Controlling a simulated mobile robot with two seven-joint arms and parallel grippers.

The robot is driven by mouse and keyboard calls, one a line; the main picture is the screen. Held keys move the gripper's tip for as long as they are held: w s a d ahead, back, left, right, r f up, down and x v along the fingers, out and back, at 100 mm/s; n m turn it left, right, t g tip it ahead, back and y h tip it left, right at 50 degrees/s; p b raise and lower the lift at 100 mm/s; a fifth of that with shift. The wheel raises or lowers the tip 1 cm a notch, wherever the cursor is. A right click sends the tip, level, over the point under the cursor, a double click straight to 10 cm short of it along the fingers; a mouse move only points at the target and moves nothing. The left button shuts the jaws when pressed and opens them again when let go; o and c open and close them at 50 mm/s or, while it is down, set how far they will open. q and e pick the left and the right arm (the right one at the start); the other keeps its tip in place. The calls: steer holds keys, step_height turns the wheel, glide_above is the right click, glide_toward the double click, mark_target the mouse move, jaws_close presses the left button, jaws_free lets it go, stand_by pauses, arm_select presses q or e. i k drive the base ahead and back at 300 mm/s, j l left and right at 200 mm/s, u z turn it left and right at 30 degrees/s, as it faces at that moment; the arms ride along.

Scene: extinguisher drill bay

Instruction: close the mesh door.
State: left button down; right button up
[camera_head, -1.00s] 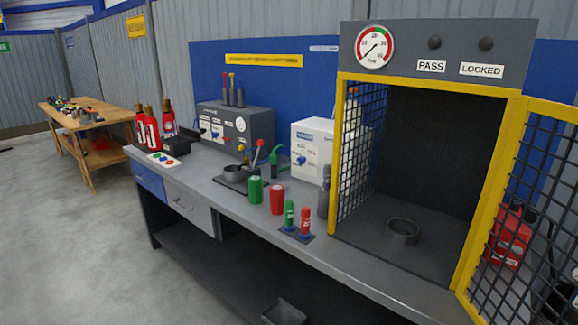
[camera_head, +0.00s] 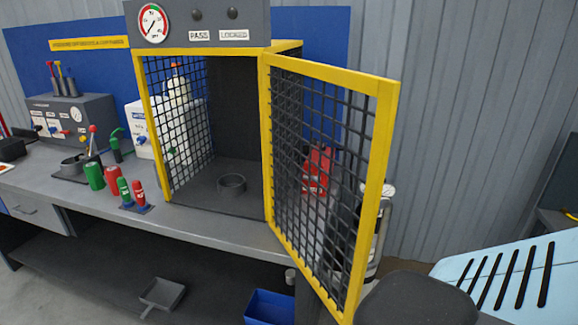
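The mesh door (camera_head: 384,190) has a yellow frame and dark wire mesh. It stands open in the middle of the head view, hinged on the right side of the cage opening and swung out toward me past the bench's front edge. The cage (camera_head: 142,110) has a yellow frame, a mesh left side and a dark interior, with a grey ring (camera_head: 232,184) on its floor. Neither of my grippers shows in the head view.
The grey bench (camera_head: 225,228) runs left from the cage. It carries green (camera_head: 94,176) and red cylinders and a control box (camera_head: 72,120). Behind the door are a red object (camera_head: 318,170) and a cylinder. A blue bin (camera_head: 268,307) and grey tray (camera_head: 162,296) sit below.

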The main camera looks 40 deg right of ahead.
mark_target(387, 90)
steer(key=k+l, duration=0.1)
steer(key=l, duration=0.2)
steer(key=k+l, duration=0.25)
steer(key=l, duration=0.95)
steer(key=i+l, duration=0.1)
steer(key=l, duration=0.6)
